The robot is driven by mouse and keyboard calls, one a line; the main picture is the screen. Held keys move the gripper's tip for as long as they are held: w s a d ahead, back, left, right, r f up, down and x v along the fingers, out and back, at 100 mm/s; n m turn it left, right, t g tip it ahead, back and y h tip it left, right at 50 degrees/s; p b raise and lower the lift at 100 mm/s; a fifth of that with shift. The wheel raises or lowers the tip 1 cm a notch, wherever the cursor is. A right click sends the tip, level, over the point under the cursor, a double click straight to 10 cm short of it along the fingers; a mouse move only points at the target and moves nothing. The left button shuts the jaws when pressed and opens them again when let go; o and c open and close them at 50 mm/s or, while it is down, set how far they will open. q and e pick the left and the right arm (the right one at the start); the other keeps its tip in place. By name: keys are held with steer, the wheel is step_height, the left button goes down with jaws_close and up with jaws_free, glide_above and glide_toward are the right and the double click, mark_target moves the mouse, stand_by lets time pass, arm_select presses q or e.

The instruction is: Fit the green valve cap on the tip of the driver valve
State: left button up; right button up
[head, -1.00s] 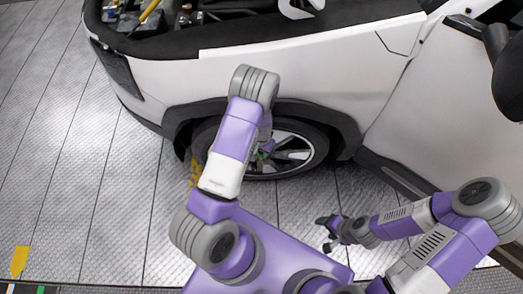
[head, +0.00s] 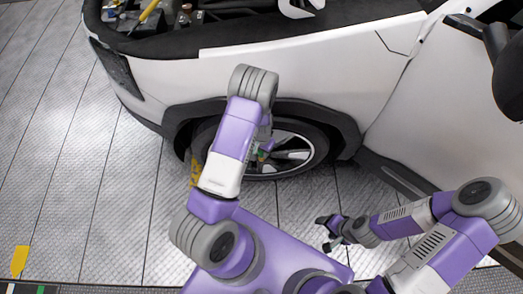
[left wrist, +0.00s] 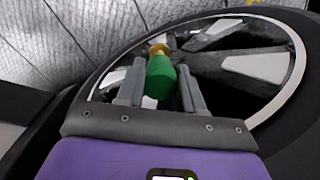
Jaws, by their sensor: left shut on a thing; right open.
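The green valve cap (left wrist: 160,80) sits between the two grey fingers of my left gripper (left wrist: 161,68), which is shut on it. A small brass-coloured valve tip (left wrist: 158,48) shows right at the far end of the cap, in front of the wheel. I cannot tell whether the cap is around the tip or only lined up against it. In the head view my left gripper (head: 264,152) is at the wheel, partly hidden by my own arm, with a speck of green at its fingers. My right gripper (head: 330,233) is open and empty, low over the floor.
The wheel (head: 292,155) with its silver spokes is just beyond my left fingers, its rim (left wrist: 297,60) curving around them. The white car's fender (head: 290,75) and dark wheel arch overhang it.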

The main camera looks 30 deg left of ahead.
arm_select(q)
steer(key=shift+f+b, duration=1.2)
steer(key=shift+f, duration=0.3)
stand_by(0.3)
steer(key=shift+r, duration=0.15)
steer(key=shift+r+p, duration=0.95)
steer(key=shift+r, duration=0.1)
steer(key=shift+f, duration=0.2)
stand_by(1.2)
steer(key=shift+f+b, duration=0.3)
steer(key=shift+b, duration=0.25)
steer(key=shift+f+b, duration=0.5)
steer(key=shift+f, duration=0.15)
steer(key=o, duration=1.1)
